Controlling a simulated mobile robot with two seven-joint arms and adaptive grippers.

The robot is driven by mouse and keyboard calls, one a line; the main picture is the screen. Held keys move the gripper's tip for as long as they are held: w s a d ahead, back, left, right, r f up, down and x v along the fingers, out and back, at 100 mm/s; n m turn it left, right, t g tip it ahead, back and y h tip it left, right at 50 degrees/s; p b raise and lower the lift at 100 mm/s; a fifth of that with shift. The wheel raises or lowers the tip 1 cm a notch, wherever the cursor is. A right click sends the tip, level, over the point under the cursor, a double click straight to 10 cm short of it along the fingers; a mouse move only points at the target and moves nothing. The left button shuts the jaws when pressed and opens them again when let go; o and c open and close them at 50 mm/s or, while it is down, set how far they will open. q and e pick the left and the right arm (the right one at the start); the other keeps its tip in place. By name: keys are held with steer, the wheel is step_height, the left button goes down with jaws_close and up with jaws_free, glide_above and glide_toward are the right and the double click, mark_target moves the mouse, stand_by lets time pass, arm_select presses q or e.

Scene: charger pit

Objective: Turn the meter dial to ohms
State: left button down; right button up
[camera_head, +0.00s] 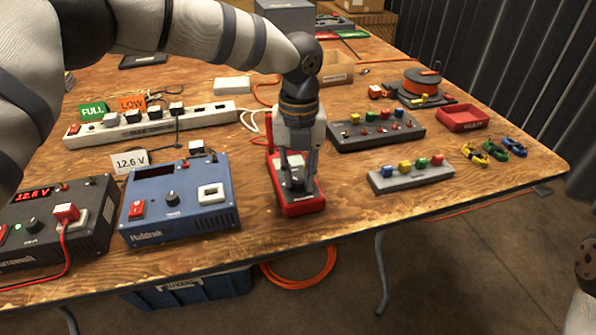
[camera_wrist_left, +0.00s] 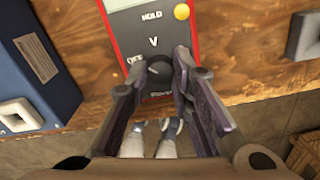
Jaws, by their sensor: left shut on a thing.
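The red-edged meter (camera_head: 304,209) lies on the table near its front edge, below my left gripper (camera_head: 297,182). I cannot tell which mark the dial points to. My right gripper is not in view.
A blue power unit (camera_head: 180,205) stands just left of the meter, with a dark unit (camera_head: 60,220) beyond it. A grey block with coloured buttons (camera_head: 410,176) is to the right. A power strip (camera_head: 150,123) and a red tray (camera_head: 462,118) lie farther back.

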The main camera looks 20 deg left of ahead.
arm_select(q)
steer(key=m, duration=0.5)
steer(key=shift+m+p, duration=0.3)
steer(key=shift+p, duration=0.05)
steer(key=m, duration=1)
steer(key=shift+f+m, duration=0.1)
steer(key=shift+m, duration=0.3)
steer(key=m, duration=0.4)
steer(key=shift+m, duration=0.4)
steer(key=c, duration=1.4)
jaws_free()
